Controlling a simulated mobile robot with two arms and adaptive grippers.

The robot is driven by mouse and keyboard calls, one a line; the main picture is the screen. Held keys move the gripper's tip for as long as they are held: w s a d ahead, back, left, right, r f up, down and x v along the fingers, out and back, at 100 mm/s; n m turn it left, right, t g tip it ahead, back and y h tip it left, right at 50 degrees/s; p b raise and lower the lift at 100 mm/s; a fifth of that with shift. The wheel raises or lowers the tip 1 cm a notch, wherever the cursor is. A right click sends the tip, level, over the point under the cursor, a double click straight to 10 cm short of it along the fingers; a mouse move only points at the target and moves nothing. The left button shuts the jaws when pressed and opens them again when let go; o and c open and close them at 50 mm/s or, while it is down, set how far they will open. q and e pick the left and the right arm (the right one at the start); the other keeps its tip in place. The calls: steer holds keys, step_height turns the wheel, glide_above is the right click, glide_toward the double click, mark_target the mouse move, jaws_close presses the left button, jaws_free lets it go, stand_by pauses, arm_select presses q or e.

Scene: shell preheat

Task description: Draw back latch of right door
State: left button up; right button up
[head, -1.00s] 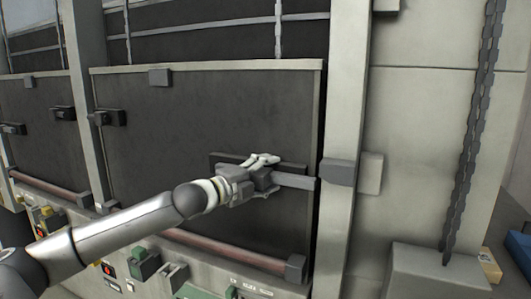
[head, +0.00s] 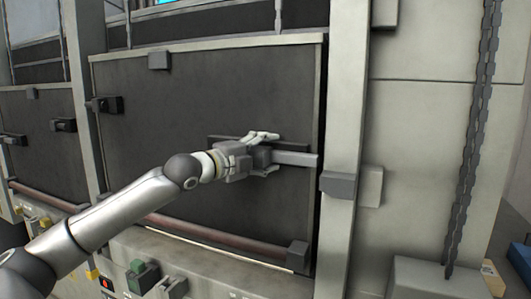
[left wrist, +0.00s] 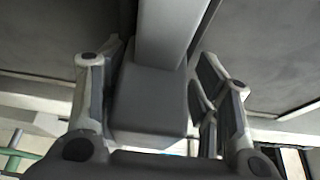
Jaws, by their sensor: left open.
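The right door (head: 170,105) is a large dark panel in a pale frame. Its latch is a pale grey bar (head: 297,159) with a dark block handle (head: 262,157), on a dark backing plate. The bar's right end stops near the door's right edge, apart from and higher than the grey keeper (head: 338,185) on the post. My left gripper (head: 265,154) is open around the block handle. In the left wrist view the fingers stand on both sides of the block (left wrist: 150,100), with the bar (left wrist: 165,30) running upward; contact is unclear. My right gripper is out of view.
A reddish bar handle (head: 220,236) runs along the door's lower part. A pale post (head: 342,110) stands right of the door, and a chain (head: 472,130) hangs farther right. The left door (head: 40,120) has dark latches. Controls sit below.

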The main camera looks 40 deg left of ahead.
arm_select(q)
steer(key=shift+s, duration=0.1)
stand_by(0.3)
steer(key=shift+s+a+b, duration=0.2)
steer(key=shift+s+b, duration=0.3)
steer(key=shift+s, duration=0.05)
steer(key=s+a+b, duration=0.1)
steer(key=s, duration=1)
steer(key=shift+a, duration=0.25)
stand_by(0.4)
stand_by(0.4)
